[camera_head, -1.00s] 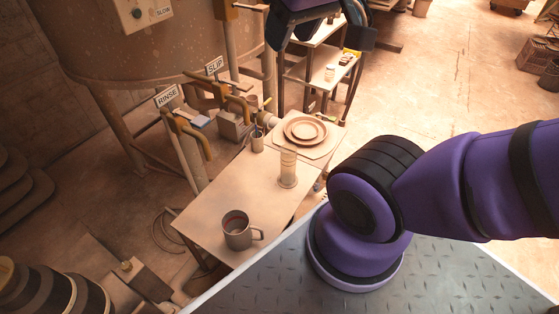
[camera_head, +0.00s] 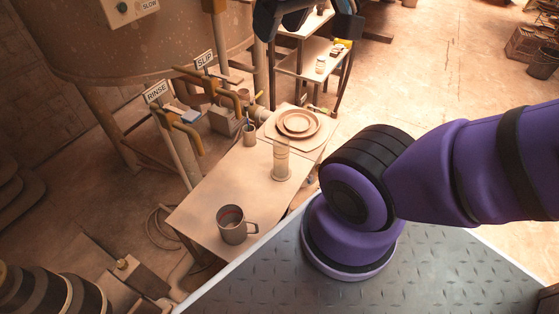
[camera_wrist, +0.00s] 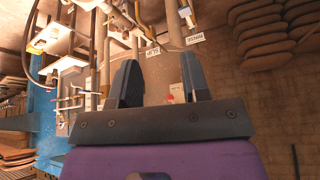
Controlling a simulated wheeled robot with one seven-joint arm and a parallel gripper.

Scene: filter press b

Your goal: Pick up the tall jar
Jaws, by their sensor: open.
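The tall jar (camera_head: 281,160) is a slim, pale, clear-looking cylinder. It stands upright on the wooden table (camera_head: 215,190), near its right edge in the head view. My gripper (camera_wrist: 160,75) shows in the wrist view with its two dark fingers wide apart and nothing between them. Dark parts at the top edge of the head view look like my gripper end, high up and well apart from the jar. I cannot make out the jar in the wrist view.
A grey mug (camera_head: 232,226) stands at the table's near end. Stacked plates (camera_head: 299,123) lie on a board behind the jar, and a tool cup (camera_head: 249,135) stands to its left. Taps marked RINSE (camera_head: 157,92) and SLIP (camera_head: 205,60) stand along the left side.

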